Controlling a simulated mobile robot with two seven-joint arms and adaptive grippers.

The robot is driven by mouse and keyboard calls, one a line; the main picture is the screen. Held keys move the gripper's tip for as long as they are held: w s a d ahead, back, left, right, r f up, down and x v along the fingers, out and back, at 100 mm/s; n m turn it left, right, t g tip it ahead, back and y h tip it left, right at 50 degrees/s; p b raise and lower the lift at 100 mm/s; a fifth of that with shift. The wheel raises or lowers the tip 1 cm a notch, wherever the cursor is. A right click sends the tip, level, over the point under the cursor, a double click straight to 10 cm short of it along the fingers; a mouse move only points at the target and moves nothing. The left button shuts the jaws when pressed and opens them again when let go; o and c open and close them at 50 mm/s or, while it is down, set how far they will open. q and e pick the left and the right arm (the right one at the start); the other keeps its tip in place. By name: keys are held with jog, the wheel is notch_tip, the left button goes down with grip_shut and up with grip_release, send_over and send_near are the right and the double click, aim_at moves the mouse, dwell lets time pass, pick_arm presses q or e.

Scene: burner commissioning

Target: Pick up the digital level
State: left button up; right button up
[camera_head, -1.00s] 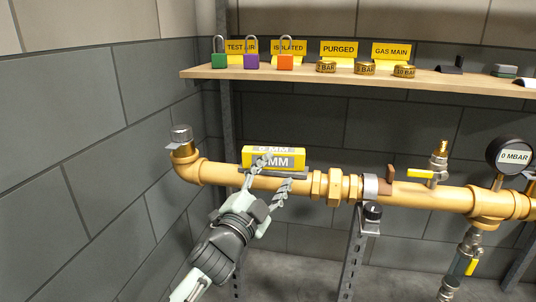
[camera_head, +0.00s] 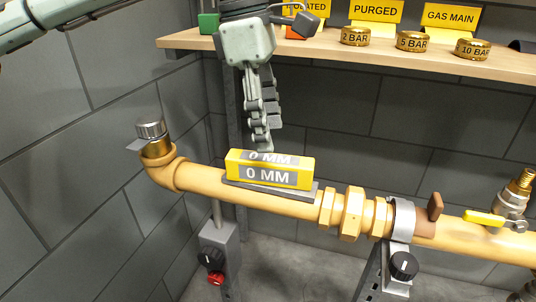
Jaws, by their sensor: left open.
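The digital level (camera_head: 268,173) is a yellow block with grey panels reading "0 MM". It rests on a flat grey plate on top of the yellow pipe (camera_head: 205,181), left of the pipe's hex fitting. My left gripper (camera_head: 262,146) points down directly above and behind the level. Its fingertips are close to the level's top edge; I cannot tell whether they touch it. The gripper is open, with nothing between its fingers. My right gripper is not in view.
A wooden shelf (camera_head: 330,52) behind carries yellow signs, padlocks partly hidden by my left gripper, and brass weights (camera_head: 411,42). A clamp with a black knob (camera_head: 404,266) holds the pipe to the right. A switch box (camera_head: 217,255) stands below.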

aim_at(269, 157)
pick_arm(q)
jog(key=shift+w+a+y, duration=0.25)
jog(key=shift+a+y, duration=0.05)
jog(key=shift+a, duration=0.2)
jog(key=shift+f, duration=0.4)
jog(key=f, duration=0.3)
jog(key=d+f+p, duration=0.1)
jog(key=f, duration=0.2)
jog(key=shift+d+f, duration=0.15)
jog(key=shift+f, duration=0.1)
grip_shut()
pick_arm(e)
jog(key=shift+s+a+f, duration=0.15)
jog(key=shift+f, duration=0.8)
